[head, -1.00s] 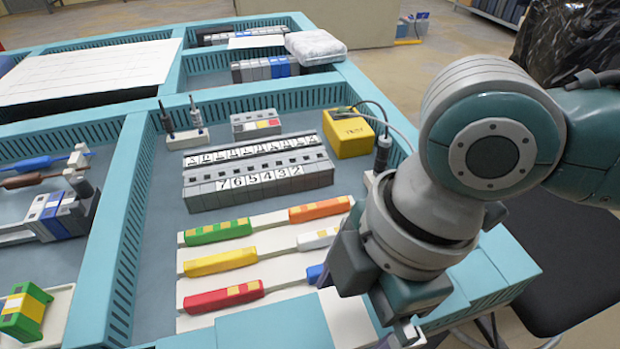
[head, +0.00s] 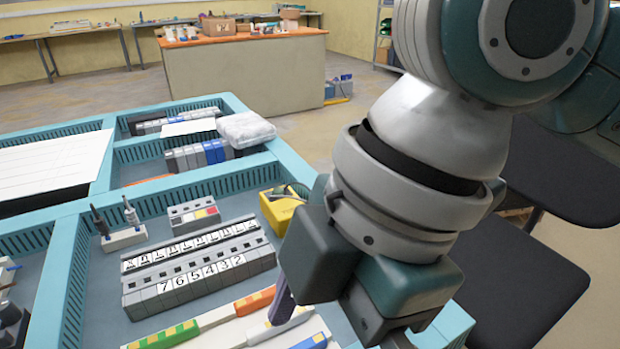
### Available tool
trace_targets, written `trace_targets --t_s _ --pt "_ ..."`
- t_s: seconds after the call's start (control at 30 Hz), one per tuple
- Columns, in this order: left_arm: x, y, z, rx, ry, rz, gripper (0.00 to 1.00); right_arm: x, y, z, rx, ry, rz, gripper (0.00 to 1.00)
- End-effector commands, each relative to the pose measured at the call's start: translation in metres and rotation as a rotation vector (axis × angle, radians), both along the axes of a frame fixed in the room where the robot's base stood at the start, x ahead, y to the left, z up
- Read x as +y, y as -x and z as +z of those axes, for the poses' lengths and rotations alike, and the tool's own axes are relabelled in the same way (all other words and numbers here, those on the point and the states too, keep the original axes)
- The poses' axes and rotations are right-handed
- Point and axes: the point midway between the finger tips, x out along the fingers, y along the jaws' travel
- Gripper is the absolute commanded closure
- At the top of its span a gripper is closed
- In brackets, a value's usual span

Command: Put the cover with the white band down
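My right gripper (head: 283,303) hangs over the right side of the tray. One slim purple-grey finger shows, beside the white cover. Its other finger and anything between them are hidden behind my wrist, so I cannot tell whether it is open or shut. An orange cover (head: 254,300), a white cover (head: 288,322) and part of a blue cover (head: 310,342) lie in the right column. A green cover (head: 166,337) lies lower left. I cannot make out which cover has the white band. My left gripper is not in view.
A grey block row numbered 7 6 5 4 3 2 (head: 200,279) stands left of my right gripper. A yellow box (head: 279,211), a small grey block (head: 194,216) and two probes in a white stand (head: 124,238) are behind. Teal walls (head: 225,184) divide the tray.

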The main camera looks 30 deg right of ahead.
Motion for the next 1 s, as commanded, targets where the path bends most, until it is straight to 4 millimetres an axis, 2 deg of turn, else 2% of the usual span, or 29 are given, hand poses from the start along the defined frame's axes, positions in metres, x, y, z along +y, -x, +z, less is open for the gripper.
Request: trace_targets --t_s 0.03,0.1,0.2,0.27,0.4,0.5,0.6,0.67,1.0 --pt "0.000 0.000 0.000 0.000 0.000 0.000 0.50 0.013 0.008 -0.004 0.002 -0.049 -0.066 0.00" --pt "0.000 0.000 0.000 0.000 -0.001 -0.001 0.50 0.022 0.011 -0.007 -0.008 -0.109 -0.216 0.00" --pt "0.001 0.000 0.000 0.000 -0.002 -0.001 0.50 0.017 0.015 -0.013 -0.006 -0.165 -0.491 0.00" --pt "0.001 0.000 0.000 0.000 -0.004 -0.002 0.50 0.002 0.020 -0.019 0.003 -0.170 -0.670 0.00" --pt "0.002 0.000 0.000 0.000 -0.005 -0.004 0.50 -0.046 0.042 -0.036 0.019 -0.111 -1.038 0.00" --pt "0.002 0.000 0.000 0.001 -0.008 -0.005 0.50 -0.077 0.061 -0.045 0.021 -0.047 -1.213 0.00" --pt "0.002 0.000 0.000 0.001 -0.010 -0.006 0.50 -0.095 0.073 -0.048 0.017 -0.003 -1.305 0.00" --pt "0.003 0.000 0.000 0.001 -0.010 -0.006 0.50 -0.100 0.076 -0.049 0.015 0.010 -1.329 0.00" --pt "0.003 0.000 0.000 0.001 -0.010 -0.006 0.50 -0.101 0.076 -0.049 0.013 0.013 -1.330 0.00"
